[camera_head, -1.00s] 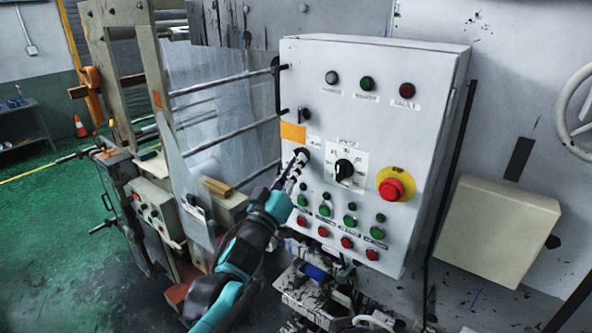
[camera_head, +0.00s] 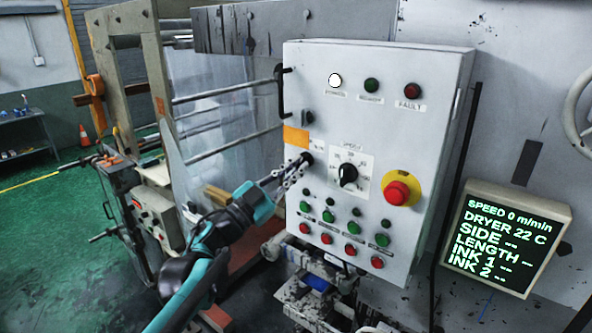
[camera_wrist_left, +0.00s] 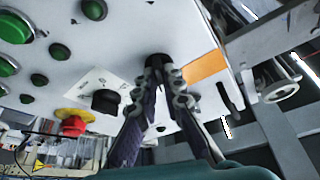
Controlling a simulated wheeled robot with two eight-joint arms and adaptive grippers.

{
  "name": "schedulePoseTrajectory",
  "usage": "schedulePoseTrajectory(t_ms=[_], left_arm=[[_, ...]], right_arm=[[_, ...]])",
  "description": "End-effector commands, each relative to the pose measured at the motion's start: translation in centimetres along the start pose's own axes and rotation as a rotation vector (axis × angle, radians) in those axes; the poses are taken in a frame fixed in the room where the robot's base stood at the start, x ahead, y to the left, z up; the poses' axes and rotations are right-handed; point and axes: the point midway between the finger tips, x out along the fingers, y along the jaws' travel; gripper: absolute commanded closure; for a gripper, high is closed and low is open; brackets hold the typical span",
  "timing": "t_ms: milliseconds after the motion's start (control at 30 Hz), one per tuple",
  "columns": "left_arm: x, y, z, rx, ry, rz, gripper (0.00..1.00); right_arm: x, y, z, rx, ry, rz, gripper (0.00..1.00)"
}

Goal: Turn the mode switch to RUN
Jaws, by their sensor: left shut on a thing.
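The mode switch (camera_head: 307,158) is a small black knob on the front of the grey control cabinet (camera_head: 425,75), left of the speed dial. My left gripper (camera_head: 300,165) is shut on this knob and partly hides it. In the left wrist view both fingers (camera_wrist_left: 161,75) close around the sides of the black knob (camera_wrist_left: 157,59). The label above the knob is too small and hidden to read, and the knob's pointer cannot be made out. My right gripper is not in view.
A black speed dial (camera_head: 348,174) and a red emergency stop (camera_head: 396,192) sit right of the knob. Green and red buttons fill the panel below. A white lamp (camera_head: 335,80) glows above. A lit display (camera_head: 505,238) reads speed 0 m/min.

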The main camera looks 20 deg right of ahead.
Motion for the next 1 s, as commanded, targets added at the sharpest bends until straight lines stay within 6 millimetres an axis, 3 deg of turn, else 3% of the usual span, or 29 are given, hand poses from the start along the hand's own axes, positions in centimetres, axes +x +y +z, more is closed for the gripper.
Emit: schedulePoseTrajectory(t_ms=[433, 1000], left_arm=[[0.03, -0.36, -0.11, 0.262, 0.0, 0.107, 1.0], [0.04, -0.36, -0.1, 0.324, 0.001, 0.134, 1.0]], right_arm=[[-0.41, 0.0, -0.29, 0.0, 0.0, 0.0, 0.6], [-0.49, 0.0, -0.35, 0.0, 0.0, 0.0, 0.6]])
